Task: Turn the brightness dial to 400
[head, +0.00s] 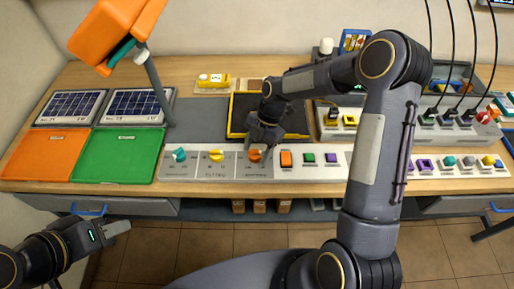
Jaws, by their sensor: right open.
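Three dials sit on the left end of the white control strip (325,173) along the table's front: a teal dial (179,155), a yellow dial (216,156) and an orange dial (254,156). Their printed labels and scale numbers are too small to read, so I cannot tell which is brightness or its setting. My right gripper (256,150) points down at the orange dial, open, with its fingers at or just above the knob. I cannot tell whether it touches. My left gripper (120,228) is low at the left, in front of the table, away from the dials.
Solar panels (137,106) stand behind an orange tray (45,154) and a green tray (118,155). An orange lamp (115,30) rises over them. A yellow-edged dark tray (236,118) lies behind the dials. Buttons (309,158) and cabled sockets (466,118) are to the right.

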